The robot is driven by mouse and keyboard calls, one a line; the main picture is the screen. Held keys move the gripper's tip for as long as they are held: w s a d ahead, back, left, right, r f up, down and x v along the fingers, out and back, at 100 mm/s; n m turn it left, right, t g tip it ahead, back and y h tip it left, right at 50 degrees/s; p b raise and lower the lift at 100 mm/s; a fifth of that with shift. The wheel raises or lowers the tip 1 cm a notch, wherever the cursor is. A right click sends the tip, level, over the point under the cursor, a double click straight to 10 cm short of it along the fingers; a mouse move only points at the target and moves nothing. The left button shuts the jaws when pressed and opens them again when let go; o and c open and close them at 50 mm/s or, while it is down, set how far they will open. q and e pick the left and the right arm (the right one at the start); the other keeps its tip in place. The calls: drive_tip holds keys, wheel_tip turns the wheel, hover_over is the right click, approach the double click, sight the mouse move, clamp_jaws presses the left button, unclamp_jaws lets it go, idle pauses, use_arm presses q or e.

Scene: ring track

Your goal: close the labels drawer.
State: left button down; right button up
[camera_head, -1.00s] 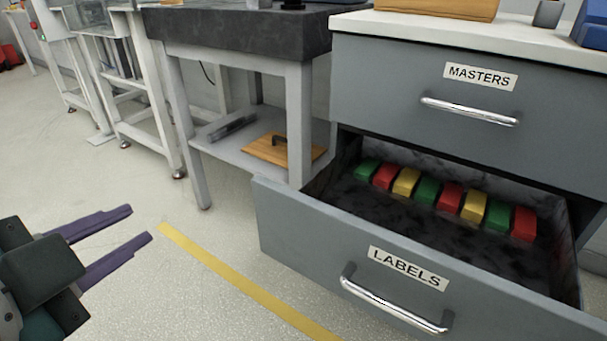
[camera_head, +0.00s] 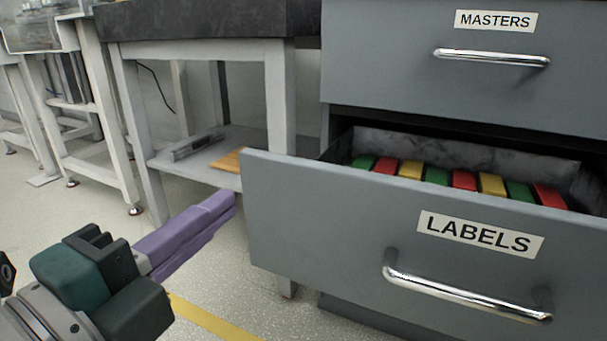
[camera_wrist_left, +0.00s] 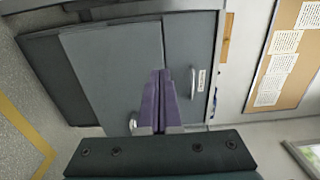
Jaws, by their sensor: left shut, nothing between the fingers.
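The labels drawer (camera_head: 330,215) is pulled out below the shut masters drawer (camera_head: 400,75) of a grey cabinet. Its front carries a LABELS sign (camera_head: 480,234) and a silver bar handle (camera_head: 465,294). Several red, yellow and green blocks (camera_head: 437,175) lie in a row inside. My left gripper (camera_head: 228,200) has its purple fingers together and empty, just left of the drawer front's left edge in the head view. In the left wrist view, the fingers (camera_wrist_left: 163,78) point toward the drawer front (camera_wrist_left: 110,70); I cannot tell if they touch it. My right gripper is not in view.
A dark-topped bench (camera_head: 200,22) with a lower shelf stands left of the cabinet, with a wooden board (camera_head: 230,160) on the shelf. A yellow floor line (camera_head: 215,320) runs below my left gripper. Pale floor is open at the left.

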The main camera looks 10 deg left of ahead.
sight(276, 165)
use_arm(q)
drive_tip(key=b+x, duration=0.1)
drive_tip(key=x, duration=0.7)
drive_tip(key=shift+w+b, duration=0.15)
drive_tip(key=shift+b, duration=0.25)
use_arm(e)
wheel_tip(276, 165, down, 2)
use_arm(q)
drive_tip(key=shift+w, duration=0.1)
